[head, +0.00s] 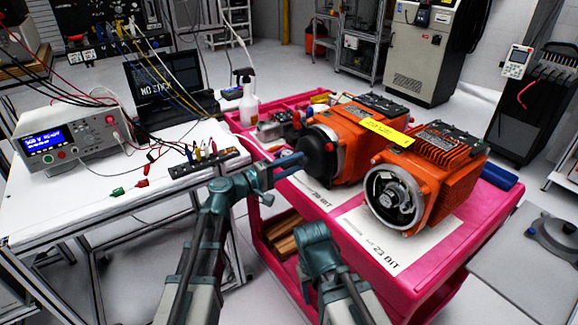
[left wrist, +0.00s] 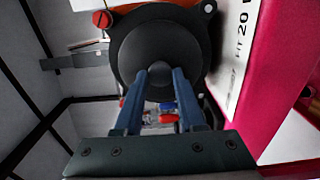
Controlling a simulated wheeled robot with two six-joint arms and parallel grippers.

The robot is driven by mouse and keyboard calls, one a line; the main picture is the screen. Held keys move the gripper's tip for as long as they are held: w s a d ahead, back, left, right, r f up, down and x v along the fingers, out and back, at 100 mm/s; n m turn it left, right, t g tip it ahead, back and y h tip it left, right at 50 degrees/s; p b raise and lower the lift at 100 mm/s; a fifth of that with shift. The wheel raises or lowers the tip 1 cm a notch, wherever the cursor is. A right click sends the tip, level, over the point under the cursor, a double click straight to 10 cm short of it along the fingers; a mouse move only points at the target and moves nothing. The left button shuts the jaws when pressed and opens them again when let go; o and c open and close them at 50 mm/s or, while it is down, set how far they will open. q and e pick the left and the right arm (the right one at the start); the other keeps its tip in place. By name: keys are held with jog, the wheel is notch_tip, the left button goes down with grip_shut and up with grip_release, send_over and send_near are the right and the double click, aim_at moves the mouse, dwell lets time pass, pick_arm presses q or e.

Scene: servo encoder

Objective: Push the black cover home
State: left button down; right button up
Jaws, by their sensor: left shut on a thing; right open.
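The black cover (head: 318,155) is a round dark cap at the left end of the rear orange motor (head: 350,130). In the left wrist view, the cover (left wrist: 135,50) faces me, with a small boss at its middle. My left gripper (head: 298,162) is shut on that boss; its blue fingers (left wrist: 159,78) lie on either side of it. The far side of the cover and its seat are hidden, so I cannot tell whether a gap is left. My right gripper (head: 307,285) is low in front of the pink cart, open, its fingertips hard to make out.
The front orange motor (head: 440,170) has an open round end showing metal parts. Both motors stand on the pink cart (head: 420,270) over white labelled sheets (head: 375,240). A white bench (head: 90,205) with a meter and leads is at the left. A spray bottle (head: 248,105) stands behind.

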pick_arm(q)
jog(key=shift+w+d, duration=0.35)
jog(key=shift+d, duration=0.1)
dwell(0.7)
jog(key=shift+c, duration=2.1)
grip_release()
jog(key=shift+c, duration=0.5)
jog(key=shift+a, duration=0.1)
jog(key=shift+v, duration=1.15)
jog(key=shift+s, duration=0.1)
